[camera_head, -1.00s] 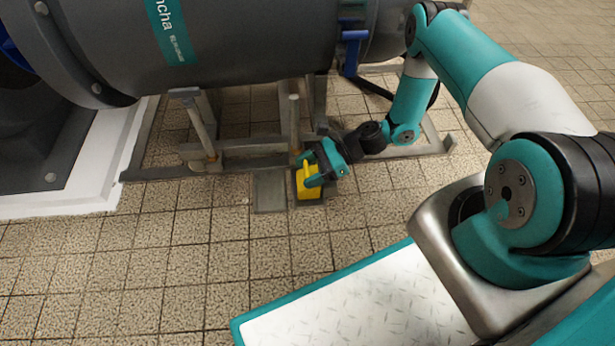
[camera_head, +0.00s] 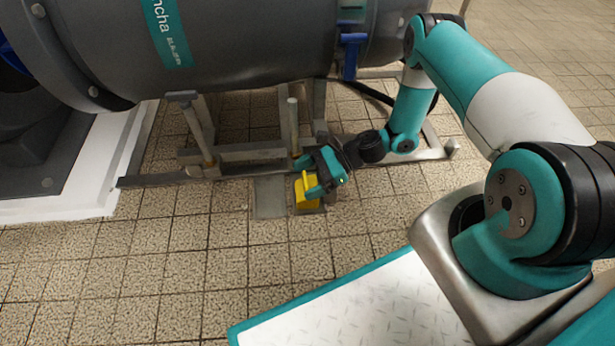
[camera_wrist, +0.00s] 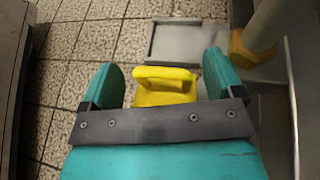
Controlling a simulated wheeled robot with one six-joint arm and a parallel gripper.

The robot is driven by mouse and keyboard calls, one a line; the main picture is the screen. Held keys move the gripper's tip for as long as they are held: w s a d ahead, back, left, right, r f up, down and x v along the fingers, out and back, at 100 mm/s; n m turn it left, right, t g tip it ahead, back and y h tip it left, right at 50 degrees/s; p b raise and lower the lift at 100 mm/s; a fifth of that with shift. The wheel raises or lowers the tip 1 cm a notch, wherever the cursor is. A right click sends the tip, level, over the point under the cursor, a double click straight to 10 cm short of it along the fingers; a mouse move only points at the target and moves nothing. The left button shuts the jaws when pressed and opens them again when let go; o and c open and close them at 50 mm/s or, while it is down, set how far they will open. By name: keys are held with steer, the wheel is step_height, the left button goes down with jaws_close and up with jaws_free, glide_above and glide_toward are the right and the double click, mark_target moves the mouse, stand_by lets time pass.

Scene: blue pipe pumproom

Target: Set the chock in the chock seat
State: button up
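The yellow chock (camera_head: 306,192) has a raised loop handle and stands low beside the pipe frame, just right of a flat grey plate. In the wrist view the chock (camera_wrist: 165,88) lies between the two teal fingers of my gripper (camera_wrist: 163,82). The fingers are spread, with a visible gap on each side of the handle. In the head view my gripper (camera_head: 312,176) is over the chock and partly covers it. A grey rimmed tray (camera_wrist: 176,42), which looks like a chock seat, lies just beyond the chock; it is the flat plate (camera_head: 269,197) in the head view and is empty.
A large grey pipe (camera_head: 240,45) hangs above. Its steel support frame (camera_head: 240,154) and upright posts are close behind the chock. An orange-yellow collar on a post (camera_wrist: 240,46) is near my right finger. The tiled floor (camera_head: 180,270) in front is clear.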

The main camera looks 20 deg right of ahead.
steer(key=shift+d+f, duration=0.15)
steer(key=shift+f, duration=0.5)
steer(key=shift+r+p, duration=0.3)
steer(key=r+p+v, duration=0.1)
steer(key=p+v, duration=0.5)
steer(key=v, duration=0.6)
steer(key=shift+p, duration=0.4)
steer(key=shift+r, duration=0.15)
